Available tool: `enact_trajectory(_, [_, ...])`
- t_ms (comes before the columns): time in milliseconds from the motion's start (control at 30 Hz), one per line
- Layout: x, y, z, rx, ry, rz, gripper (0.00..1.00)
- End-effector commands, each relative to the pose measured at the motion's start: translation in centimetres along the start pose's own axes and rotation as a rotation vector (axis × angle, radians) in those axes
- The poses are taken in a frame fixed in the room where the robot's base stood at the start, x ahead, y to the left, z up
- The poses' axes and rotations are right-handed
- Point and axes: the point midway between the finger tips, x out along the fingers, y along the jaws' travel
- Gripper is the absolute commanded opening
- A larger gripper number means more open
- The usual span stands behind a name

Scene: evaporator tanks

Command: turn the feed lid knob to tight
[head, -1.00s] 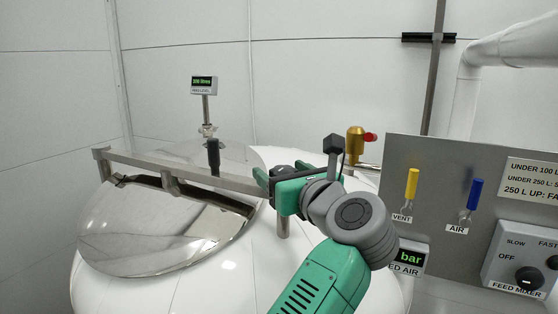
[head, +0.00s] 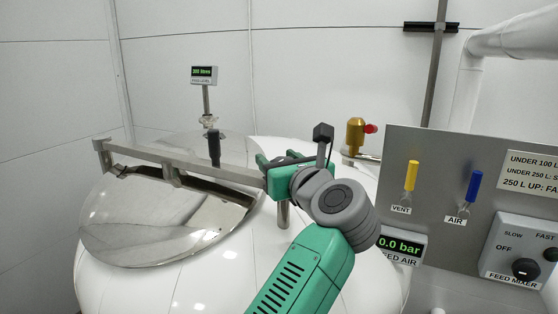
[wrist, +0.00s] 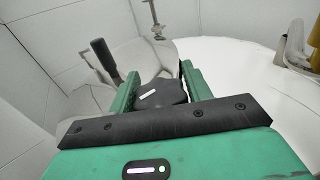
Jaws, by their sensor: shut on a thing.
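The feed lid knob (wrist: 165,93) is dark and lobed, with a white mark on its top, in the wrist view. It sits between the two green fingers of my gripper (wrist: 160,78), which is shut on it. In the head view my gripper (head: 266,165) is at the right end of the metal lid bar (head: 220,174), and the knob is mostly hidden behind it. The polished feed lid (head: 150,230) lies under the bar on the white tank (head: 190,285). How tight the knob is cannot be told.
A black upright handle (head: 214,147) and a level display (head: 204,76) stand behind the bar. A brass valve (head: 355,137) is behind my wrist. At the right, a grey panel carries the yellow vent lever (head: 411,176), blue air lever (head: 473,187) and mixer knob (head: 525,269).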

Motion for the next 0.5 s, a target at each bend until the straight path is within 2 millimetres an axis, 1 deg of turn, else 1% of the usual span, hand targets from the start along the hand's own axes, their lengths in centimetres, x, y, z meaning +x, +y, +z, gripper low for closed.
enact_trajectory(167, [0.00,-0.04,0.01,-0.002,-0.001,-0.103,0.26])
enact_trajectory(500, [-0.10,-0.49,0.12,0.000,-0.002,-0.413,0.26])
